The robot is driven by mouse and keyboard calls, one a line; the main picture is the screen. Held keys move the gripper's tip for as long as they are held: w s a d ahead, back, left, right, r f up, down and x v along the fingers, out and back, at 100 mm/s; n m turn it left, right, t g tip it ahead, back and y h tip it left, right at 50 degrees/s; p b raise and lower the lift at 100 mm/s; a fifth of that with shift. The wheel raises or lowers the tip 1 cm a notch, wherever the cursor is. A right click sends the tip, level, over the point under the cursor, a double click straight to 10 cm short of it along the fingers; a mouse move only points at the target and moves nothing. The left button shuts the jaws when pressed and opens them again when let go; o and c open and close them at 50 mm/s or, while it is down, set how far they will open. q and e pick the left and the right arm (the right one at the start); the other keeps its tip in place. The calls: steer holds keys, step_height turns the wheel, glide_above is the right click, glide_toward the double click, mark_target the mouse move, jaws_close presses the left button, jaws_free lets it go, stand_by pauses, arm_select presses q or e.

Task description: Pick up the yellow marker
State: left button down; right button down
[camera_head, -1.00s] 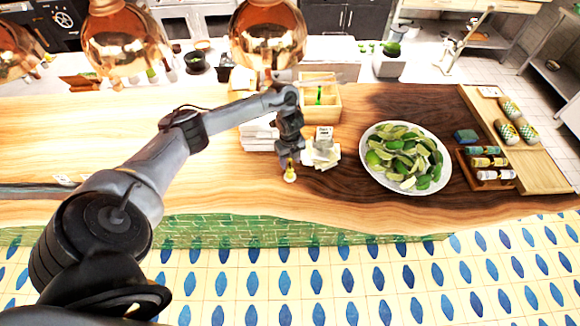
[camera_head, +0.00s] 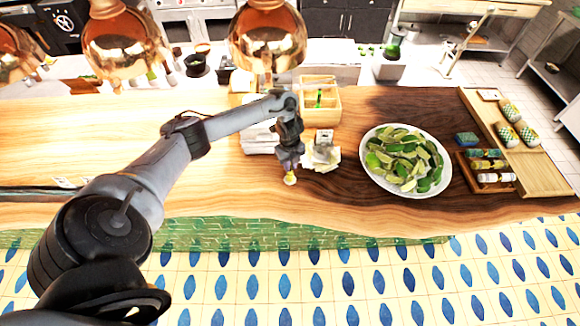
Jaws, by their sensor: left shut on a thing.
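The yellow marker (camera_head: 290,179) is at the front part of the wooden counter, left of the plate of limes. Only its lower end shows, small and pale yellow. My left gripper (camera_head: 290,168) points down from above and is shut on it, hiding its upper part. I cannot tell whether the marker still touches the counter. My right gripper is not in view.
A white plate (camera_head: 437,190) of green limes is to the right. Pale notes (camera_head: 328,162) lie just right of my gripper. Behind stand a wooden caddy (camera_head: 330,113) and a white stack (camera_head: 256,142). Copper lamps (camera_head: 268,38) hang above. The left counter is mostly clear.

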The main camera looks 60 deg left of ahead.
arm_select(q)
steer(key=r, duration=0.2)
steer(key=r+p, duration=0.1)
steer(key=r, duration=0.1)
steer(key=shift+w+d+r+p, duration=0.1)
steer(key=shift+d+r+p, duration=0.1)
steer(key=shift+r+p, duration=0.15)
steer(key=w+d+r+p, duration=0.2)
steer(key=d+r, duration=0.4)
steer(key=d, duration=0.5)
steer(key=shift+w+r+p, duration=0.15)
steer(key=shift+w+p, duration=0.15)
steer(key=shift+p, duration=0.3)
